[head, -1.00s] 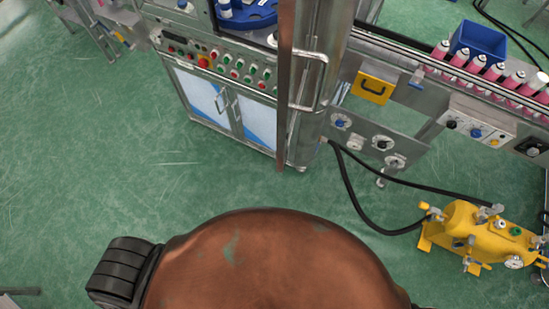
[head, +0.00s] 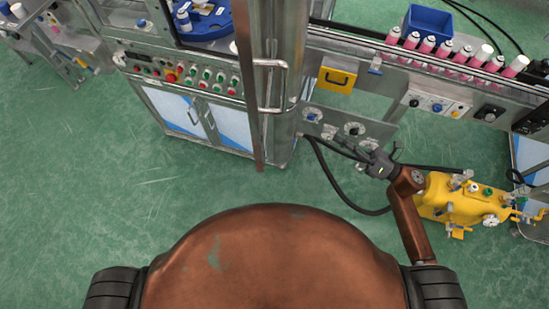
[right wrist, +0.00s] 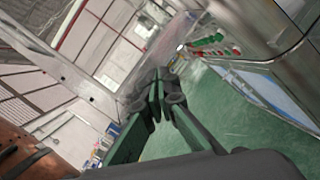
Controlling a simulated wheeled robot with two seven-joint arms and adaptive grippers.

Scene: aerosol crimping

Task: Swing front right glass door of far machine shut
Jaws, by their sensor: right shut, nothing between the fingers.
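The machine's front right glass door stands swung outward, seen nearly edge-on as a tall narrow frame (head: 257,130) in the head view. Its metal bar handle (head: 283,88) sticks out on the right side of the frame. My right gripper (head: 341,143) is to the right of and below the handle, apart from it, in front of the conveyor's valve panel. It is shut and empty. Its dark fingers (right wrist: 158,92) come together in the right wrist view, with the green floor and a machine's button panel (right wrist: 212,42) beyond. My left gripper is not in view.
The machine's lower cabinet (head: 205,115) has two closed doors with handles. A conveyor with pink cans (head: 427,46) and a blue bin (head: 428,22) runs right. A yellow pump (head: 460,195) and black hoses (head: 335,180) lie near my right arm. Green floor in front is clear.

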